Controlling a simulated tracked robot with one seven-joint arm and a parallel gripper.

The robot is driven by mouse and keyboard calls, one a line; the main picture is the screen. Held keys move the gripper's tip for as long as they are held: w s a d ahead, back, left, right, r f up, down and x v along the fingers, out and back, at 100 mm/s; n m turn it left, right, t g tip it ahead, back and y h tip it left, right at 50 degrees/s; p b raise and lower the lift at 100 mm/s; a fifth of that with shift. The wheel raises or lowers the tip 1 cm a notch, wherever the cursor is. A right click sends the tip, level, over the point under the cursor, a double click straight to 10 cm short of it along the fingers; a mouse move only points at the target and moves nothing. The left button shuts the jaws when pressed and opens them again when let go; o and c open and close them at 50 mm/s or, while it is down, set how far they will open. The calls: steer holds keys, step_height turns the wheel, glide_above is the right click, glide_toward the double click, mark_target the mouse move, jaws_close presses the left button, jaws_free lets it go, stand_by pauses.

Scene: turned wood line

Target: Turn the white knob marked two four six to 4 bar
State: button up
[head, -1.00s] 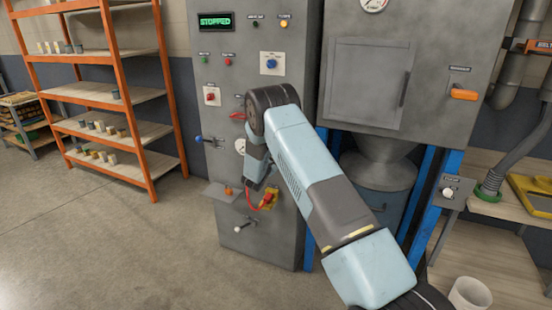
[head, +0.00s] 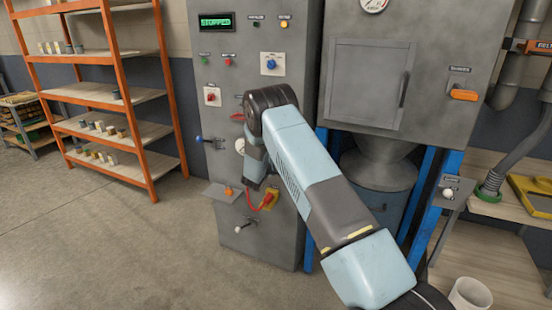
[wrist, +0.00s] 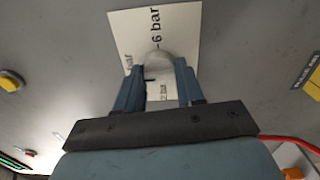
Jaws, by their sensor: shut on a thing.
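The white knob (wrist: 159,62) sits on a white scale plate (wrist: 125,30) on the grey cabinet front. In the wrist view, "6 bar" shows beyond the knob, "2 bar" between the fingers, and part of another "bar" mark at left. My gripper (wrist: 160,68) is shut on the knob, with one blue finger on each side. Its pointer cannot be made out, so its setting cannot be told.
A display (head: 216,21) reads STOPPED. The floor at left is clear.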

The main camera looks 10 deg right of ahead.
steer(key=shift+s+d+f+m, duration=0.2)
steer(key=shift+d+f+m, duration=0.15)
steer(key=shift+m, duration=0.15)
steer(key=o, duration=1)
steer(key=shift+w+a+r, duration=0.15)
steer(key=shift+a+r, duration=0.05)
steer(key=shift+a, duration=0.05)
steer(key=shift+o, duration=0.2)
steer(key=v, duration=1.3)
steer(key=shift+s+a, duration=0.25)
steer(key=shift+s, duration=0.05)
steer(key=shift+f, duration=0.1)
